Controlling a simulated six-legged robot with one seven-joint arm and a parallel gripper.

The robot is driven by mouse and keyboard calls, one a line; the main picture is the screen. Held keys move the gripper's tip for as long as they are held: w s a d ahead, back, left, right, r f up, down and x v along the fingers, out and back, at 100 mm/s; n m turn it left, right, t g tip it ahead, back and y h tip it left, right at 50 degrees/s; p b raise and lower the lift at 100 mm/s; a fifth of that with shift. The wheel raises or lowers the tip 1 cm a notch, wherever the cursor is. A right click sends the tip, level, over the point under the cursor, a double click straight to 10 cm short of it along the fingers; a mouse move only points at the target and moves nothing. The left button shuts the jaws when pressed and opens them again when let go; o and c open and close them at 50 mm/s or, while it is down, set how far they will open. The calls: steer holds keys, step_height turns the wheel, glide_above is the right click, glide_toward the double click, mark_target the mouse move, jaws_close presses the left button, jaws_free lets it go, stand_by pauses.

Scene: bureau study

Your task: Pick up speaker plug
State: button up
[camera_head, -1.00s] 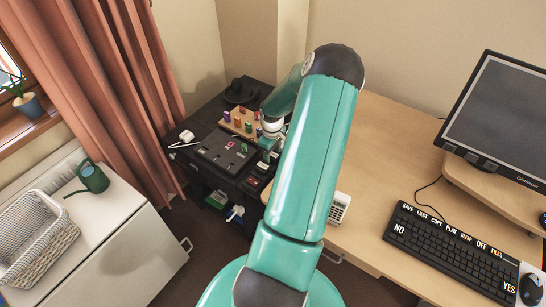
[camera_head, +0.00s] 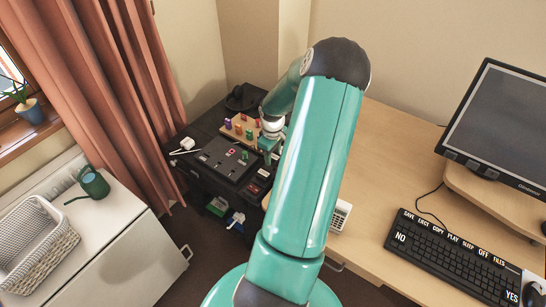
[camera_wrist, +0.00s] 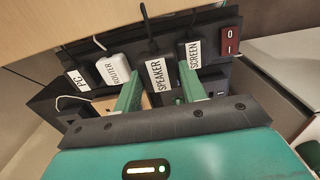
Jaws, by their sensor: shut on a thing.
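The speaker plug (camera_wrist: 157,78), black with a white SPEAKER label and a cord at its top, sits in the dark power strip in the wrist view. My gripper (camera_wrist: 160,64) has its two green fingers on either side of this plug, shut on it. The SCREEN plug (camera_wrist: 192,54) is close on the right, behind the right finger. The white ROUTER plug (camera_wrist: 113,70) and the PC plug (camera_wrist: 77,79) are on the left. In the head view my arm covers most of the gripper, and I cannot make out the plug there.
A red switch (camera_wrist: 230,41) is at the strip's right end. A pale wooden surface (camera_wrist: 60,25) hangs close above the plugs. In the head view, a black side table (camera_head: 204,130) holds a control panel and coloured pegs, beside the wooden desk (camera_head: 385,150).

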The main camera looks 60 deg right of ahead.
steer(key=s+a+r, duration=0.4)
steer(key=a+r, duration=0.4)
steer(key=a, duration=0.3)
steer(key=shift+s+a+n, duration=0.3)
